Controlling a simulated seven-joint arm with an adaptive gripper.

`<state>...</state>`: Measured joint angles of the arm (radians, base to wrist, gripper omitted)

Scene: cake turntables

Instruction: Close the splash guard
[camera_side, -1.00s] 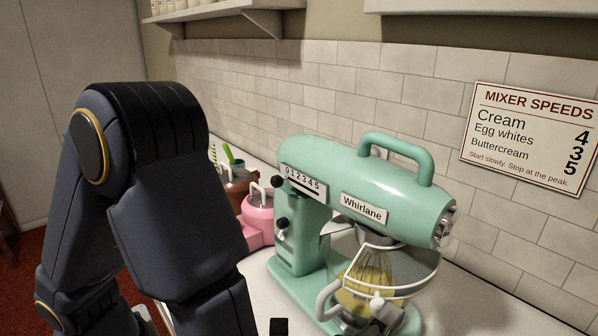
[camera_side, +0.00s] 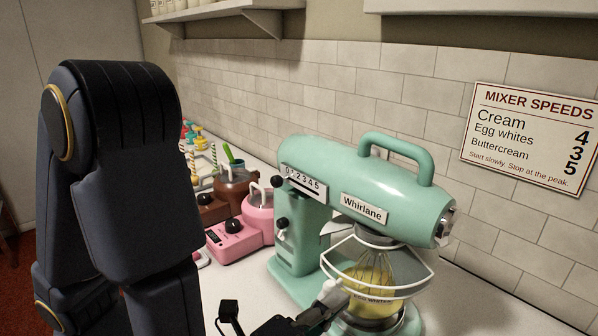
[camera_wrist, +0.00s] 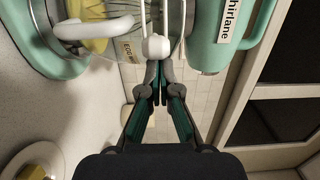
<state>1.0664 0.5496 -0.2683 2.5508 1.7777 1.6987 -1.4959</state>
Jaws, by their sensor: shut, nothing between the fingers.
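The splash guard (camera_side: 420,283) is a clear curved panel with white rims around the bowl (camera_side: 372,308) under the mint-green mixer (camera_side: 370,180). It covers the left and front of the bowl opening in the side view. In the wrist view its round white knob (camera_wrist: 155,47) is just beyond the fingertips. My gripper (camera_side: 325,305) is shut and empty at the bowl's left front; in the wrist view its fingertips (camera_wrist: 158,75) meet right at the knob. Whether they touch it I cannot tell. The whisk (camera_side: 375,270) hangs inside the bowl.
A white bowl handle (camera_wrist: 95,27) is close beside the knob in the wrist view. A pink appliance (camera_side: 240,232) and a brown one (camera_side: 230,187) stand left of the mixer. A tiled wall (camera_side: 330,75) with a speed sign (camera_side: 530,138) is behind.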

